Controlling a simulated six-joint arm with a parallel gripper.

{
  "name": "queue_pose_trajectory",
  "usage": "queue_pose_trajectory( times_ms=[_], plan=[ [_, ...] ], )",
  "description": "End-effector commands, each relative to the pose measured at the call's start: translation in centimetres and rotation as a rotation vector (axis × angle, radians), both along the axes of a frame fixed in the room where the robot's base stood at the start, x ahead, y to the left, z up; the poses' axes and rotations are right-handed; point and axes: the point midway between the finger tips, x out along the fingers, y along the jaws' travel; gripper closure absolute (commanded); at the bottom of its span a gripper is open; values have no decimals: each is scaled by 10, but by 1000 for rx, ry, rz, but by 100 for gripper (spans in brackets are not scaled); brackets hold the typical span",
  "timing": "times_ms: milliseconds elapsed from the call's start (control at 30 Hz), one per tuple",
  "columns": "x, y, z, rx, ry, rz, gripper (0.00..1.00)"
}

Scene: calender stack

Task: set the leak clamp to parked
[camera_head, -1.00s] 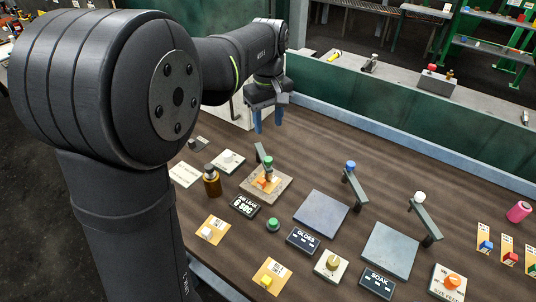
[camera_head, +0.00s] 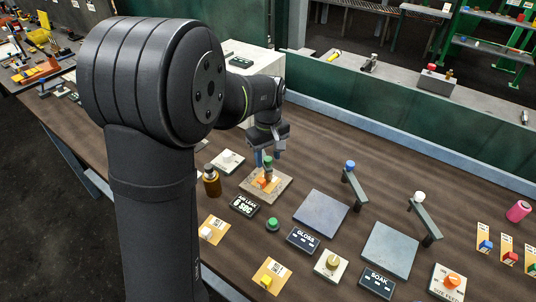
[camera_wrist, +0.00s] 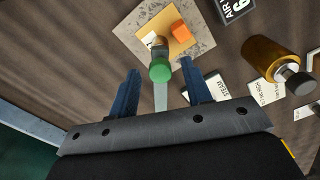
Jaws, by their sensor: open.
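The leak clamp is a grey lever with a green knob (camera_wrist: 160,72) at the air-leak station. In the wrist view the knob stands over the edge of a speckled stone plate (camera_wrist: 205,42), which also shows in the head view (camera_head: 272,199). An orange block (camera_wrist: 181,31) sits on a tan card on that plate. My gripper (camera_head: 268,162) is open and low over the station. In the wrist view its two blue fingers are apart, with the knob and lever between them in the picture. I cannot tell if either finger touches.
An amber bottle (camera_head: 212,182) and a white steam panel (camera_head: 228,160) stand left of the station. The air-leak display (camera_head: 244,206) and a green button (camera_head: 272,224) are in front. Gloss (camera_head: 320,214) and soak (camera_head: 391,251) plates with lever clamps lie to the right.

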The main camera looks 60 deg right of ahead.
Motion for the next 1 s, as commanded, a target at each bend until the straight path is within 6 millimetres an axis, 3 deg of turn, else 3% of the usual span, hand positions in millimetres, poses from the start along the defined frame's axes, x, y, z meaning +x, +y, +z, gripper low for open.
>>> queue_pose_trajectory(
  times_ms=[33,233,267,667,1000],
  plan=[
    [0,0,0,0,0,0,59],
    [0,0,0,0,0,0,98],
    [0,0,0,0,0,0,100],
    [-3,-4,1,0,0,46,100],
    [-13,-24,1,-2,0,279,100]
  ],
)
